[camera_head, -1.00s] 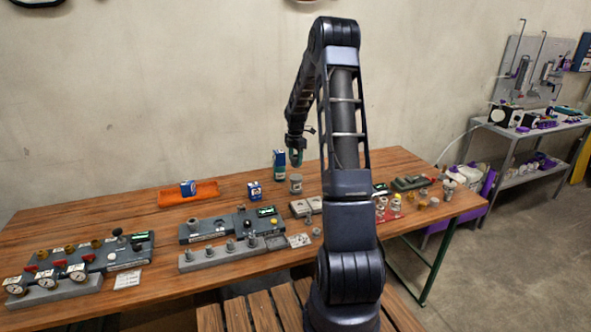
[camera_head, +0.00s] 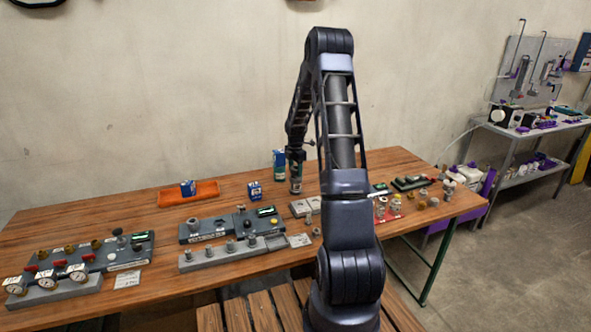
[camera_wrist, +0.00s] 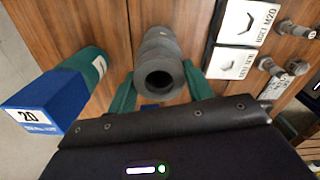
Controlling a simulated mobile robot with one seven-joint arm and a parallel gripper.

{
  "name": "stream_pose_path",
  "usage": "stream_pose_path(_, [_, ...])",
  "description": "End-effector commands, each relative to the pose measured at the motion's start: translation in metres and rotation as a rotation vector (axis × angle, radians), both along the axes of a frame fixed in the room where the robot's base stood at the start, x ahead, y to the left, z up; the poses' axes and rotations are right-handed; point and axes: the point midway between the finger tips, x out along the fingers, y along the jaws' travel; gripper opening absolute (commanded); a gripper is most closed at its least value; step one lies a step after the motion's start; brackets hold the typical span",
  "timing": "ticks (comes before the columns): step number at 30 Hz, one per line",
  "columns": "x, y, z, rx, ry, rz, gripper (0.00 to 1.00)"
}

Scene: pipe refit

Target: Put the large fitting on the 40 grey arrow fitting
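A stout grey cylindrical fitting (camera_wrist: 160,68), probably the large fitting, stands upright with a round hole in its near end. It also shows at the back of the table in the head view (camera_head: 296,187). My gripper (camera_wrist: 160,82) is down around it, with one green finger on each side, close to its wall. I cannot tell whether the fingers press on it. My gripper also shows in the head view (camera_head: 296,164), low over the fitting. I cannot read a 40 or a grey arrow on any fitting.
A blue block marked 20 on a green body (camera_wrist: 60,90) stands left of the fitting. White-labelled plates (camera_wrist: 240,30) lie to the right. In the head view, a dark panel (camera_head: 195,232), a grey rack (camera_head: 205,259) and an orange tray (camera_head: 170,197) occupy the table.

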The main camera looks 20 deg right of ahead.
Motion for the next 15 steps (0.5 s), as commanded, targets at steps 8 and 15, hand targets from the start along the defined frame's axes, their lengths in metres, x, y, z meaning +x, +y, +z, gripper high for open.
stream_pose_path(8, [0.0,-0.0001,0.0004,0.0,0.0,0.0,0.72])
stream_pose_path(15, [0.0002,-0.0005,0.0074,-0.001,-0.001,0.0,0.72])
